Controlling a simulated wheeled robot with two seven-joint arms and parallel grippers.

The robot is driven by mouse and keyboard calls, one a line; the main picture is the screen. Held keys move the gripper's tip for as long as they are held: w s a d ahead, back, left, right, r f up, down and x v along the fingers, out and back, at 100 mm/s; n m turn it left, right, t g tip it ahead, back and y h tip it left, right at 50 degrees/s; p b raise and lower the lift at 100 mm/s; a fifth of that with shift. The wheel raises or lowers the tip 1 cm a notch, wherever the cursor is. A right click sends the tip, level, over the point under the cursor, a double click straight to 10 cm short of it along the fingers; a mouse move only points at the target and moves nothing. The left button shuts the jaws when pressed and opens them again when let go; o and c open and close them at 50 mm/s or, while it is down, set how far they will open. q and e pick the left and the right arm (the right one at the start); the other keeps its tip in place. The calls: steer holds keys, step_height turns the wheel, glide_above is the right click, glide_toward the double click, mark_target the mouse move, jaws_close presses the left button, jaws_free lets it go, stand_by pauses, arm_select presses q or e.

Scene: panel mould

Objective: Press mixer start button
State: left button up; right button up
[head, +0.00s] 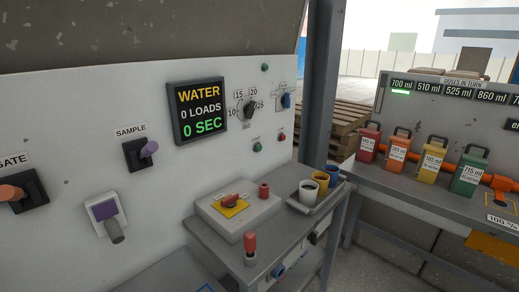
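No label naming a mixer start button is readable. The white panel (70,110) carries a green button (258,147), a red button (282,136) and a small green button or lamp (265,67). A black dial (248,109) with numbers around it and a switch with a blue handle (285,100) sit right of the display (198,110). The display reads WATER, 0 LOADS, 0 SEC. Neither of my grippers is in view.
A grey bench holds a box with a red handle on a yellow plate (235,210), a red-topped lever (250,247) and a cup tray (321,199). SAMPLE lever (140,152) and GATE lever (22,192) protrude left.

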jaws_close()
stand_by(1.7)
